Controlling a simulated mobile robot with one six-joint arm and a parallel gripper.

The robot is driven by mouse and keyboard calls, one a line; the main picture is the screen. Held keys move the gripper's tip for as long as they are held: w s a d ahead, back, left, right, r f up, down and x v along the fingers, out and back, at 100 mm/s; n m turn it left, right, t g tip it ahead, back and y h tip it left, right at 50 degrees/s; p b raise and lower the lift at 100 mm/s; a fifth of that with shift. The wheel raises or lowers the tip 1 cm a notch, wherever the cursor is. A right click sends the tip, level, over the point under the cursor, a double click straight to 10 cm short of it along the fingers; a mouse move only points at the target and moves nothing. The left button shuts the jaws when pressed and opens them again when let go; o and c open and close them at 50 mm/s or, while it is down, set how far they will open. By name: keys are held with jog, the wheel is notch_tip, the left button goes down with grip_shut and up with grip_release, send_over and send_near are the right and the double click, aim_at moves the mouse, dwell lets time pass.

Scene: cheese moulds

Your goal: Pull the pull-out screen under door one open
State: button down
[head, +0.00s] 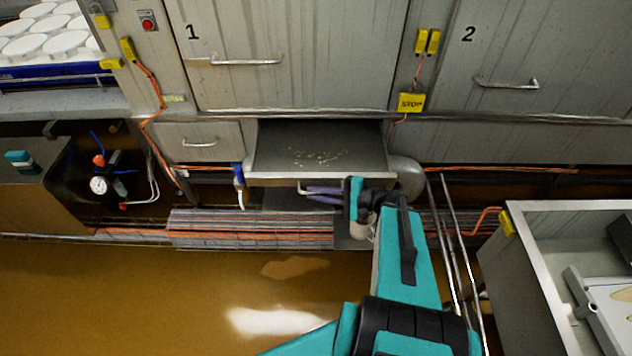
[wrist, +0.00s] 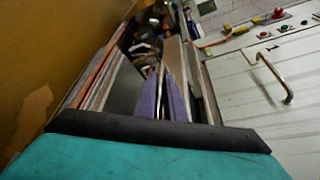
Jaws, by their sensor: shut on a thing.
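The pull-out screen (head: 318,158) sticks out from under door one (head: 290,50), which is marked 1 and is closed. It is a shallow grey tray with crumbs lying on it. A metal handle (head: 303,187) runs below its front edge. My gripper (head: 325,192) has purple fingers and is shut on this handle, at the front of the screen. In the wrist view the purple fingers (wrist: 163,98) close around the handle bar, beside the screen's front. My gripper's body hides the right part of the handle.
Door two (head: 530,60) is closed at the right. A small closed drawer (head: 200,142) is left of the screen. A pipe end (head: 408,178) and upright rails (head: 455,250) stand close to my arm. A metal cart (head: 530,270) stands front right. The brown floor (head: 150,290) is clear.

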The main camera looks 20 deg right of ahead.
jog(key=shift+s+d+f+p, duration=0.15)
jog(key=shift+s+p, duration=0.15)
jog(key=shift+p, duration=0.25)
jog(key=c, duration=2.1)
grip_release()
jog(key=shift+b+v, duration=0.7)
jog(key=shift+v, duration=6.1)
